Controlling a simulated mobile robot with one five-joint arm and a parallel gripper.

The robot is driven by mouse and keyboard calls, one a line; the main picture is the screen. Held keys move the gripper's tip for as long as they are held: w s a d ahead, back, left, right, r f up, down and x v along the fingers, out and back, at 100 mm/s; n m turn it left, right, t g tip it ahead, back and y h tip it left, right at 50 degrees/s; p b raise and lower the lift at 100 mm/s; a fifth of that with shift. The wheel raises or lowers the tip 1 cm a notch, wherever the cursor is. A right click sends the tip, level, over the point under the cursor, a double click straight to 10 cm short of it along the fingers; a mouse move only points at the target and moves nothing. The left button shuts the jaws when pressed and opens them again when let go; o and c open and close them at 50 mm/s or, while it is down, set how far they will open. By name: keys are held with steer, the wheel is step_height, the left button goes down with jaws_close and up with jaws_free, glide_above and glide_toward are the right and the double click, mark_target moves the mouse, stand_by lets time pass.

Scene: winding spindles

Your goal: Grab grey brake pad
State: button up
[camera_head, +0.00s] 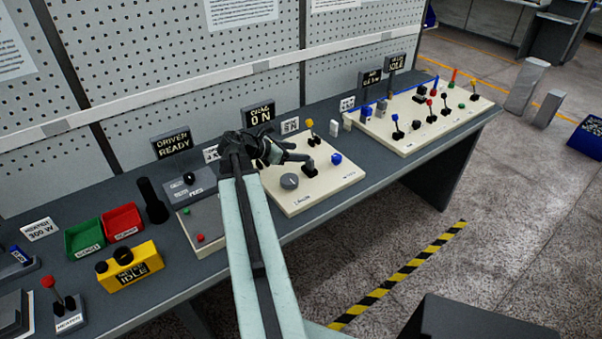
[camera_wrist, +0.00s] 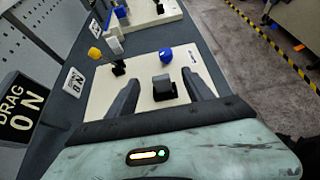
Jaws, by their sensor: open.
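In the wrist view, a grey block-like pad (camera_wrist: 162,83) on a small black base stands on the cream panel (camera_wrist: 110,83). It is the grey piece that best fits the brake pad. My gripper (camera_wrist: 165,84) is open, with one dark finger on each side of the pad and a gap visible at both sides. In the head view, my gripper (camera_head: 296,157) is over the cream panel (camera_head: 340,180), close beside the pad's black base (camera_head: 310,166). I cannot tell the height of the fingers against the pad.
A blue knob (camera_wrist: 166,56) and a yellow-topped lever (camera_wrist: 96,54) stand just beyond the pad. A round grey knob (camera_head: 289,181) sits on the same panel. The DRAG ON sign (camera_head: 258,113) stands behind. Another cream panel (camera_head: 410,140) with several levers is to the right.

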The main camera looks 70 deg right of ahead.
mark_target(310, 161)
steer(key=f, duration=0.1)
steer(key=f+b, duration=0.2)
steer(key=shift+w+f, duration=0.25)
steer(key=shift+f, duration=0.05)
steer(key=shift+b+x, duration=0.85)
steer(key=shift+x, duration=0.5)
steer(key=b+x, duration=0.2)
steer(key=x, duration=0.3)
steer(key=shift+a+f+b, duration=0.1)
steer(key=shift+f+b, duration=0.1)
steer(key=shift+b, duration=0.2)
steer(key=shift+r, duration=0.1)
jaws_close()
step_height(310, 161, up, 10)
steer(key=p, duration=1)
steer(key=shift+r+p, duration=0.2)
steer(key=shift+p, duration=0.15)
